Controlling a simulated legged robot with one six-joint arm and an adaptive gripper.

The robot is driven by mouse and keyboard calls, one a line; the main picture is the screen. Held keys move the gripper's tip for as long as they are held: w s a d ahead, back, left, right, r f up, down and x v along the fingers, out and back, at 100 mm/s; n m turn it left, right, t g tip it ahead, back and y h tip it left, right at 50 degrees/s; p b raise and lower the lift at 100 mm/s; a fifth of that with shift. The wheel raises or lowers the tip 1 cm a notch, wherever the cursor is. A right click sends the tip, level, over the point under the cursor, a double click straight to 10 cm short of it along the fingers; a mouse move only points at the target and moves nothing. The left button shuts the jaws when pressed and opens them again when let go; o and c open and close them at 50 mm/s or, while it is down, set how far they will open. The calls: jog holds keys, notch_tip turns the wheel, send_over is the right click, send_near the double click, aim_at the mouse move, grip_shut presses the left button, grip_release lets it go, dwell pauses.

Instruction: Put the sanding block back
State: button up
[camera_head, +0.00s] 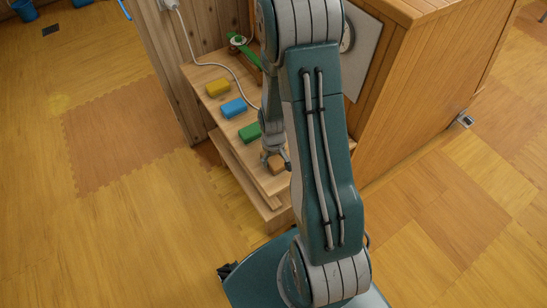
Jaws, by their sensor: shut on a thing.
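My gripper (275,158) is at the near end of a wooden shelf top (262,182), low over the surface. It is shut on a small orange-brown block (277,168), which looks like the sanding block. The block is at or just above the shelf top; I cannot tell if it touches. A green block (249,132), a blue block (234,107) and a yellow block (217,88) lie in a row along the shelf, farther back. My arm hides part of the shelf's right side.
A green-handled object (241,48) and a white cord (205,65) are at the shelf's far end. A wooden cabinet (420,100) stands to the right. A lower shelf board (245,185) is underneath.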

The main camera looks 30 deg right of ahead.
jog(key=o, duration=1)
jog(key=shift+c, duration=0.2)
notch_tip(320, 180, up, 12)
notch_tip(320, 180, up, 14)
jog(key=f+t, duration=0.1)
jog(key=t, duration=0.2)
send_over(273, 158)
jog(key=s+a, duration=0.3)
jog(key=a, duration=0.2)
jog(key=s+a+r+t, duration=0.2)
jog(key=s+a+r, duration=0.3)
jog(key=s+r, duration=0.4)
jog(key=shift+s+a+r+t, duration=0.25)
jog(key=shift+a+r+t, duration=0.1)
jog(key=shift+r, duration=0.3)
